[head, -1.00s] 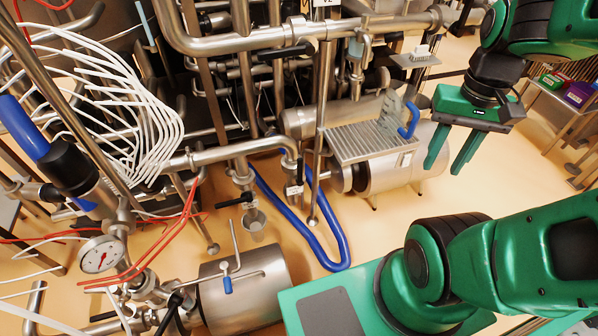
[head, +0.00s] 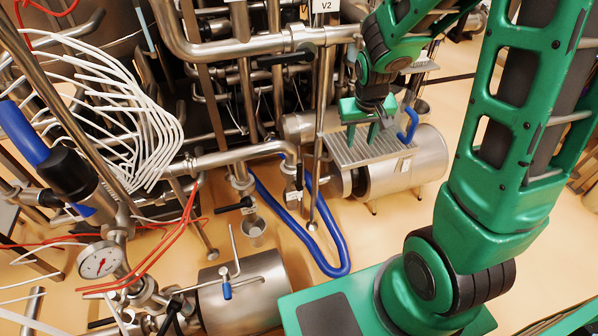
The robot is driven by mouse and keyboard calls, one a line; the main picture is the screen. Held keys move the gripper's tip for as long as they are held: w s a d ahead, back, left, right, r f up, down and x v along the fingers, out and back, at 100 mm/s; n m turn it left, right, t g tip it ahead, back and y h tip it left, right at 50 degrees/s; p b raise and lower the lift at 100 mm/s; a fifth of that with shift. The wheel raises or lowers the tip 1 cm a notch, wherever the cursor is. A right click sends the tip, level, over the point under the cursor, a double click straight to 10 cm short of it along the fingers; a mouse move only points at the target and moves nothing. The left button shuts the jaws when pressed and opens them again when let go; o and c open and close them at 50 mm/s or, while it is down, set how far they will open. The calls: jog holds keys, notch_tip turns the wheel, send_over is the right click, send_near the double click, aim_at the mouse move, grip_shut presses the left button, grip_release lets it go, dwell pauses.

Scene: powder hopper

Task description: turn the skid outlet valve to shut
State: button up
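My gripper (head: 361,135) points down over the perforated metal shelf (head: 345,152), its two fingers apart with nothing between them. Several valves show, and I cannot tell which is the skid outlet valve. One with a black handle (head: 233,207) sits on a pipe end above a small metal cup (head: 253,232), left of my gripper. Another black handle (head: 286,60) lies along the upper pipe near a tag reading V2 (head: 325,6). A small dark valve (head: 293,196) hangs on the short downpipe. My gripper touches none of these.
A blue hose (head: 327,262) loops on the floor. White tubes (head: 140,120), red lines and a gauge (head: 99,260) crowd the left. Floor at right of the motor-like drum (head: 425,160) is clear.

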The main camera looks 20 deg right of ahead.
jog(key=w+a+f+n+t, duration=0.1)
jog(key=w+a+f, duration=0.5)
jog(key=a+f, duration=0.15)
jog(key=n+t+y, duration=0.1)
jog(key=y, duration=0.1)
send_near(300, 168)
notch_tip(300, 168, down, 2)
jog(key=x, duration=1.1)
jog(key=shift+w, duration=0.35)
grip_shut()
